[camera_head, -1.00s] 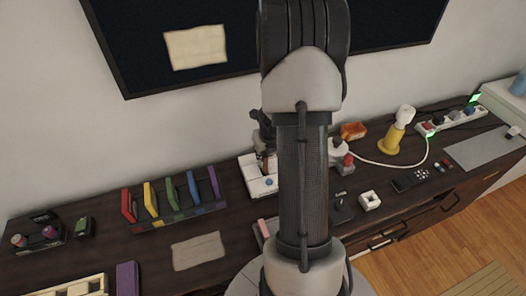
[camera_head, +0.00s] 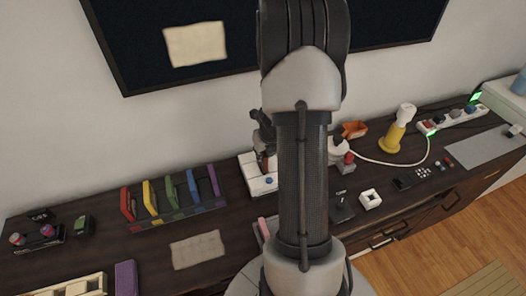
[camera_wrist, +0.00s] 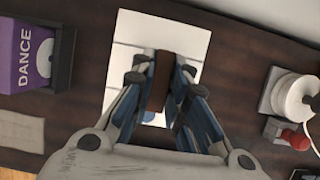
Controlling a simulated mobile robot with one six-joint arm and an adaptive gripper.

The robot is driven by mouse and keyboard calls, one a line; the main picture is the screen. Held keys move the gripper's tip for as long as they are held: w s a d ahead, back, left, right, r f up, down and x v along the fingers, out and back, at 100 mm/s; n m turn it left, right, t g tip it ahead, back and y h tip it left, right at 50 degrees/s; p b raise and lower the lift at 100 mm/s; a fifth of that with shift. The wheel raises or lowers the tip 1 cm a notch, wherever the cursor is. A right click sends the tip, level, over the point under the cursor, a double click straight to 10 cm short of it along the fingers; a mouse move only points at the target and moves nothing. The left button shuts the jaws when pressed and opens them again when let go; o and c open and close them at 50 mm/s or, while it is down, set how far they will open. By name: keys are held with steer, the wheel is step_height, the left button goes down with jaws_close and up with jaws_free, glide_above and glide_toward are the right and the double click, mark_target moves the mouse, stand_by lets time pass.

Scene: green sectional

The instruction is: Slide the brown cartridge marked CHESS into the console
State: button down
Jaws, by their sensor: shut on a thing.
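The brown cartridge (camera_wrist: 159,82) is between my gripper's fingers in the wrist view, seen edge-on from above. Its label is not visible. My gripper (camera_wrist: 160,88) is shut on it, over the white console (camera_wrist: 130,58). In the head view the console (camera_head: 254,172) sits on the dark cabinet, partly behind my arm. A small part of the brown cartridge (camera_head: 264,163) shows there below my gripper (camera_head: 264,150). Its lower end is hidden, so I cannot tell how far it is in the slot.
A rack (camera_head: 180,219) of coloured cartridges stands left of the console. A purple DANCE cartridge (camera_wrist: 40,45) shows at the left of the wrist view. A white spool-like thing with a red part (camera_wrist: 297,100) stands to the right. A paper sheet (camera_head: 198,250) lies in front.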

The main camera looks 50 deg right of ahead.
steer(key=shift+f+b, duration=1.95)
steer(key=shift+f, duration=0.2)
steer(key=c, duration=1.5)
jaws_free()
steer(key=shift+r, duration=0.1)
steer(key=shift+r, duration=0.15)
steer(key=v, duration=1.1)
steer(key=shift+s+r, duration=0.2)
steer(key=shift+r, duration=0.15)
steer(key=shift+a, duration=0.1)
